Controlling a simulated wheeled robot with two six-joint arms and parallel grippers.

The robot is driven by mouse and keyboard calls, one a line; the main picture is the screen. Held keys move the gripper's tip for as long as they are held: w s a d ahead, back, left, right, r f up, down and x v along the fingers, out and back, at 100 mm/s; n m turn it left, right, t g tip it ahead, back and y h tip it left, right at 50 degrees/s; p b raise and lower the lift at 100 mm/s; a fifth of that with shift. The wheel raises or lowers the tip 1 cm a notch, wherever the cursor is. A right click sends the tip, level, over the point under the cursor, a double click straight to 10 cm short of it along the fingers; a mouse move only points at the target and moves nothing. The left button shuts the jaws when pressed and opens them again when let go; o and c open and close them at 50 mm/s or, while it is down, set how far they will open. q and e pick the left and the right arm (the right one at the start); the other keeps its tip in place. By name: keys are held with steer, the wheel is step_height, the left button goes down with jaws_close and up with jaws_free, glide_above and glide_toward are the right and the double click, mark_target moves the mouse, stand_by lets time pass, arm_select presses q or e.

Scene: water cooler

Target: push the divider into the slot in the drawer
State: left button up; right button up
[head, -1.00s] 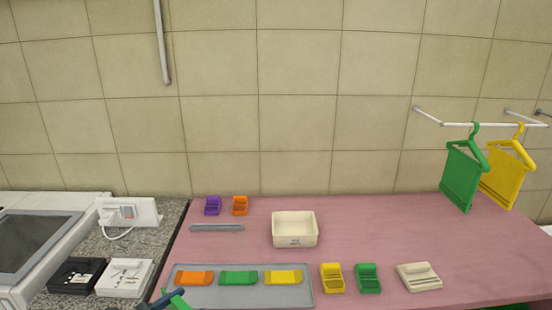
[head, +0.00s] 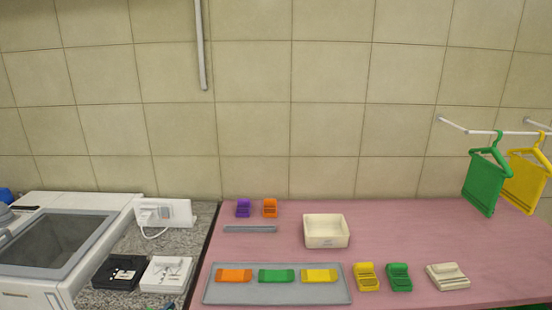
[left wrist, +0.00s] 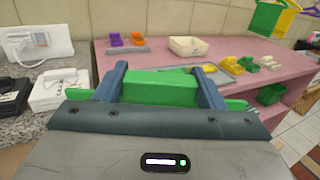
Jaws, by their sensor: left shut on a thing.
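My left gripper (left wrist: 160,82) shows in the left wrist view, with its two blue-grey fingers on either side of a green piece (left wrist: 160,92). It is shut on this piece, which looks like the divider. The piece's ends stick out past both fingers, and its lower part is hidden behind the gripper body. In the head view the left gripper is out of the picture, apart from perhaps a tiny green bit at the bottom edge. I cannot make out the drawer or its slot in either view. My right gripper is in neither view.
A pink table (head: 400,230) carries a grey tray (head: 210,297) with coloured pieces, a cream bin (head: 326,242) and several small holders. Hangers (head: 485,180) hang at right.

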arm_select(q)
steer(key=s+f+n+t+y+b, duration=0.1)
steer(key=s+f+n+y+b, duration=0.1)
steer(key=s+f+n+y, duration=0.2)
steer(key=shift+s+f+n+y, duration=0.15)
steer(key=shift+f+n+y, duration=0.3)
steer(key=shift+y, duration=1.15)
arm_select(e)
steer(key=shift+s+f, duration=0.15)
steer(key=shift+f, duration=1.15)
arm_select(q)
steer(key=shift+f, duration=0.1)
